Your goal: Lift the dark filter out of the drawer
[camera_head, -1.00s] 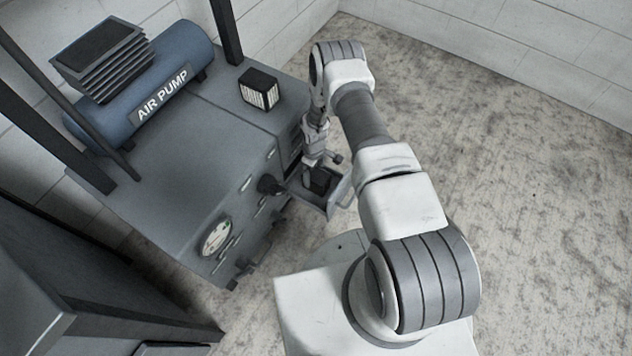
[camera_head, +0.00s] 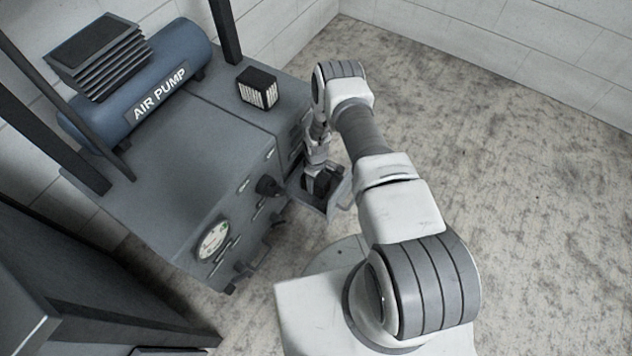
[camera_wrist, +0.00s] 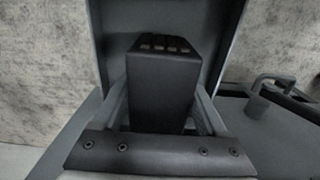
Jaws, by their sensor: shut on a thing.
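The dark filter (camera_wrist: 162,85) is a black block with a row of small light cells at its far end. In the wrist view it stands between the fingers of my gripper (camera_wrist: 162,118), which is shut on it. In the head view the filter (camera_head: 324,184) shows inside the open drawer (camera_head: 304,196), below my gripper (camera_head: 318,170). The drawer walls (camera_wrist: 225,35) rise on both sides of the filter in the wrist view. I cannot tell whether the filter touches the drawer floor.
A second filter with a pale pleated face (camera_head: 258,88) stands on top of the grey cabinet (camera_head: 190,150). A black knob (camera_head: 268,186) and a gauge (camera_head: 213,240) are on the cabinet front. The floor on the right is clear.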

